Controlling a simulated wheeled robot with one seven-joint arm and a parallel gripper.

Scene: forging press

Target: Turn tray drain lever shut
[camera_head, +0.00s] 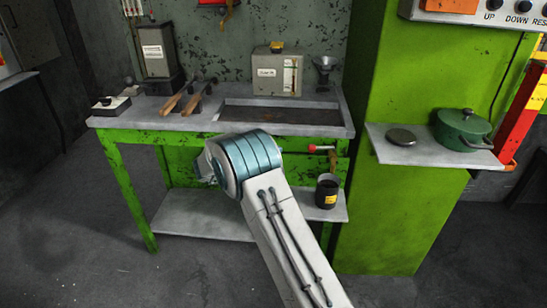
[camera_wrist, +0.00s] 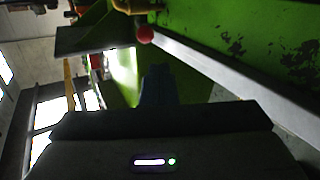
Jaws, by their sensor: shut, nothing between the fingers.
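The drain lever shows in the head view as a red knob (camera_head: 313,148) on a short pale arm, below the front right edge of the sunken tray (camera_head: 225,113). A brass-coloured valve part hangs beside it. In the wrist view the red knob (camera_wrist: 145,34) is at top centre, with the brass valve (camera_wrist: 135,6) just above it. My gripper (camera_wrist: 158,72) is shut and empty, its dark fingers pointing toward the knob with a gap between them. In the head view my arm hides the gripper.
A black cup (camera_head: 327,193) with a yellow label stands on the lower shelf (camera_head: 190,227) below the valve. The green bench leg and frame are close by. A side shelf (camera_head: 420,154) with a green pot (camera_head: 465,128) juts out at right.

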